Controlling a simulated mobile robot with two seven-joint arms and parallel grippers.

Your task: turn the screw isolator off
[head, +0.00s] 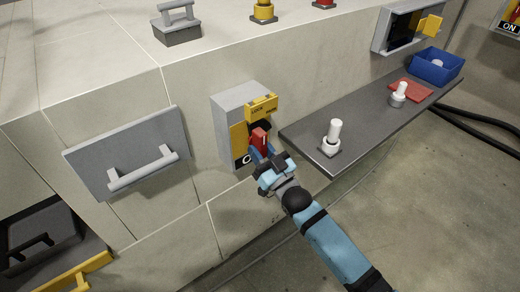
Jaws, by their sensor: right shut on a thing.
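The screw isolator (229,108) is a grey box on the pale panelled machine side, in the middle of the head view. It has a yellow front plate and a yellow lock tab (262,106) at its upper right. Its red handle (259,136) stands out from the front. My right gripper (262,153) is shut on the red handle from below and in front. The gripper hides part of the handle and most of a black label, of which only one letter like "O" shows. My left gripper is not in view.
A dark shelf (360,124) runs right of the isolator, with two white knobs, a red mat (413,90) and a blue bin (436,67). A grey panel with a bar handle (130,155) is at left. An open box (410,25) is at upper right. Black cables lie on the floor.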

